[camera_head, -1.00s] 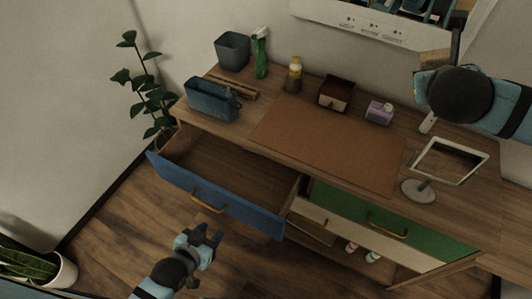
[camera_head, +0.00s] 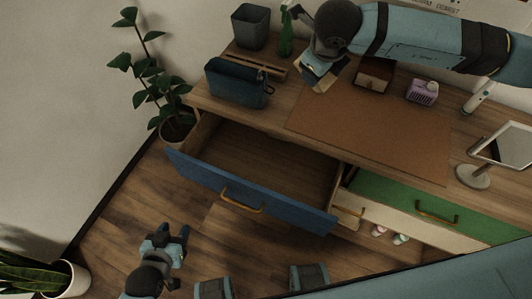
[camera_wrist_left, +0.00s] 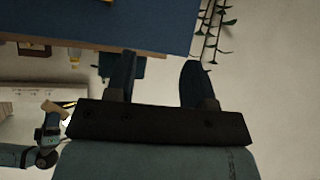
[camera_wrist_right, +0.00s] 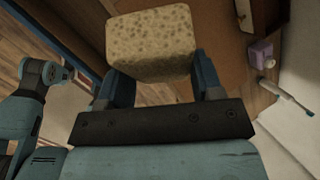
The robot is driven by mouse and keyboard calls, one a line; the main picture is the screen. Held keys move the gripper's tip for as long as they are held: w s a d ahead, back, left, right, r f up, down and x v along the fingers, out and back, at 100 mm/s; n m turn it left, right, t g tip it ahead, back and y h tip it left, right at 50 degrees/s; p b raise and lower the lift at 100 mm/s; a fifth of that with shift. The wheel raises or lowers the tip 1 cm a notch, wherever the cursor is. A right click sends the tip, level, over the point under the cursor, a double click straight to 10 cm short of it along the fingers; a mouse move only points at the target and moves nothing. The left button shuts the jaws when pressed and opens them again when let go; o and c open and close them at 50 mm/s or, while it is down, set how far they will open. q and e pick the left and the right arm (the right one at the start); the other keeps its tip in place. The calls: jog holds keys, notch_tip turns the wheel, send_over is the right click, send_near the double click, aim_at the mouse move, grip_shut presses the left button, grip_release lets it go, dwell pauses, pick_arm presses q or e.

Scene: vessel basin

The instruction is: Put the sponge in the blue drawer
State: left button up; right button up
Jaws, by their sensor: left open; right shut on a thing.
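The sponge (camera_wrist_right: 152,42), a speckled tan block, is gripped in my right gripper (camera_wrist_right: 155,88) in the right wrist view. In the head view my right gripper (camera_head: 318,78) holds it above the desk, behind the open drawer; the arm hides much of it. The blue drawer (camera_head: 285,212) is pulled out at the desk's left, and its visible inside is empty. My left gripper (camera_head: 168,240) is open and empty, low in front of the drawer; its spread fingers also show in the left wrist view (camera_wrist_left: 156,82).
A brown mat (camera_head: 370,120) covers the middle. A mirror (camera_head: 474,176) stands right, above a green drawer (camera_head: 405,196). A plant (camera_head: 160,85) is left.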

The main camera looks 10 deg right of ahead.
jog(key=s+a+f+n+g+h+b, duration=0.25)
jog(key=f+n+g, duration=0.2)
jog(key=f, duration=0.35)
jog(key=n+g+h+b, duration=0.1)
jog(key=n+h+b, duration=0.1)
jog(key=n+b, duration=0.15)
send_over(292, 179)
jog(key=a, duration=0.2)
notch_tip(292, 179, down, 6)
jog(key=shift+n, duration=0.3)
jog(key=f, duration=2.2)
jog(key=shift+w+a+f, duration=0.1)
jog(key=shift+w+a, duration=0.05)
jog(key=shift+a, duration=0.05)
notch_tip(292, 179, down, 4)
jog(key=shift+f+b, duration=0.15)
jog(key=shift+b, duration=0.15)
jog(key=shift+f, duration=0.3)
jog(key=o, duration=0.9)
